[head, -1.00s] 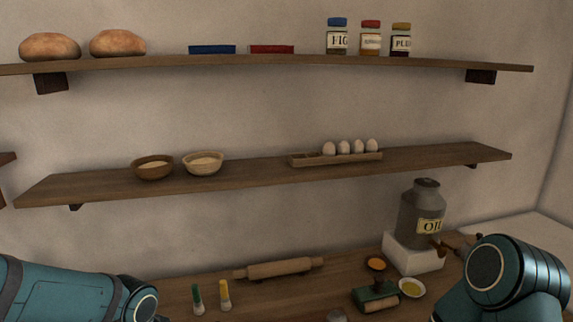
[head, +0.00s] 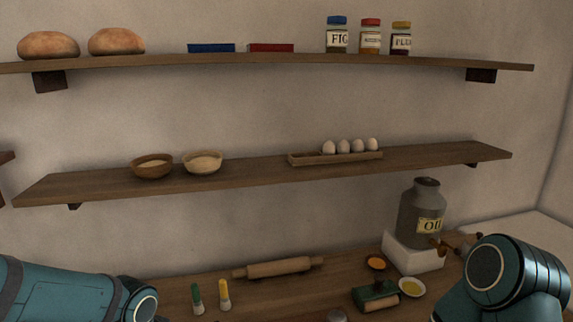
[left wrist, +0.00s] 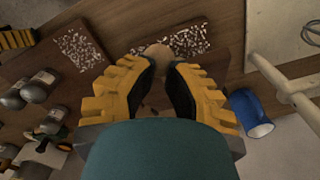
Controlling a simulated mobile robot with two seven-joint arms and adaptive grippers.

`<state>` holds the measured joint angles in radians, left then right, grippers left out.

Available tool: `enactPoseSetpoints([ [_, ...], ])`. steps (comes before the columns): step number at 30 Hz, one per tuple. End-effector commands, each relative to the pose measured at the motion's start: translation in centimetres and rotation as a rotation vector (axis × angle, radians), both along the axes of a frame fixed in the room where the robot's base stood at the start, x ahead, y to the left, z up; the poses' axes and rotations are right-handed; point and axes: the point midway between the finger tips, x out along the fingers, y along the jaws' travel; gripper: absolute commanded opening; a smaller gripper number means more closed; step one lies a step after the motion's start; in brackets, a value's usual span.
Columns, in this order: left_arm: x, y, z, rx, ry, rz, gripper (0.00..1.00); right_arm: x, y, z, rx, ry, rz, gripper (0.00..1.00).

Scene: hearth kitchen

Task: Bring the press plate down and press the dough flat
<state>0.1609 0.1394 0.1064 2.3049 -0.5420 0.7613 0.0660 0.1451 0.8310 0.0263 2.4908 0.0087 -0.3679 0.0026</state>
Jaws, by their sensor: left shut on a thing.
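My left gripper (left wrist: 162,66) shows in the left wrist view with its yellow ridged fingers closed in. A tan rounded thing (left wrist: 158,50) shows between the fingertips, and the gripper is shut on it. I cannot tell whether it is the press's knob or handle. Neither the press plate nor the dough can be made out clearly. In the head view, only the upper parts of my arms show, at the lower left and lower right.
Two speckled dark boards (left wrist: 80,48) (left wrist: 185,42) lie beyond the fingers. Several grey domed things (left wrist: 40,85) lie left, a blue cup (left wrist: 250,113) right. A rolling pin (head: 279,267), a green block-like tool (head: 375,296) and an oil can (head: 421,208) stand toward the wall.

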Motion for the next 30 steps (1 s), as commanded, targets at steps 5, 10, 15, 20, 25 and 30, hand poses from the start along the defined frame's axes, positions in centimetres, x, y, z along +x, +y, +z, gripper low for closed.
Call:
enactPoseSetpoints([
  [5, 0.04, 0.22, -0.39, 0.002, -0.006, 0.002, 0.0, 0.0, -0.01, -0.4, 0.0, 0.0, 0.0, 0.89],
  [10, -0.05, 0.24, -0.68, 0.002, -0.008, 0.002, 0.0, 0.0, -0.02, -0.7, 0.0, 0.0, 0.0, 0.89],
  [15, -0.14, 0.26, -0.97, 0.002, -0.009, 0.001, 0.0, -0.02, -0.01, -1.0, 0.0, 0.001, 0.0, 0.89],
  [20, -0.17, 0.27, -1.04, 0.002, -0.01, 0.001, 0.0, -0.04, 0.06, -1.08, 0.001, 0.001, 0.002, 0.89],
  [25, -0.13, 0.27, -1.01, 0.002, -0.011, 0.001, 0.0, -0.08, 0.1, -1.09, 0.001, 0.002, 0.003, 0.89],
  [30, -0.12, 0.26, -1.02, 0.002, -0.011, 0.002, 0.0, -0.09, 0.13, -1.11, 0.001, 0.003, 0.004, 0.89],
])
